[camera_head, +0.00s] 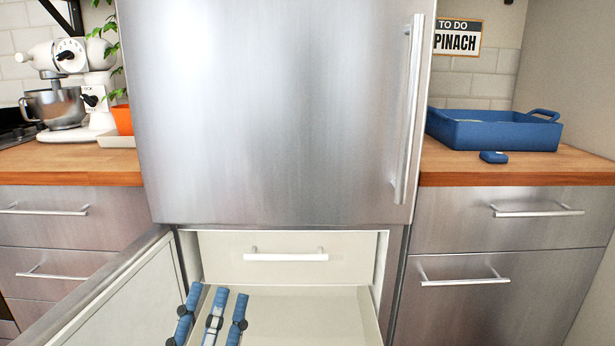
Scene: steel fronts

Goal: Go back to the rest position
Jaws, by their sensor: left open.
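My left gripper (217,304) is at the bottom of the head view, left of centre. Its blue fingers with dark joints point up and forward, spread apart, with nothing held between them. It shows in front of the pale interior of the lower fridge compartment (310,310); I cannot tell whether it touches anything there. The lower fridge door (110,300) stands open to the left. My right gripper is not in view.
The upper steel fridge door (270,110) is shut. A white inner drawer (285,270) shows in the lower compartment. A blue tray (495,133) and small blue object (493,157) sit on the right counter. A white stand mixer (75,85) stands on the left counter.

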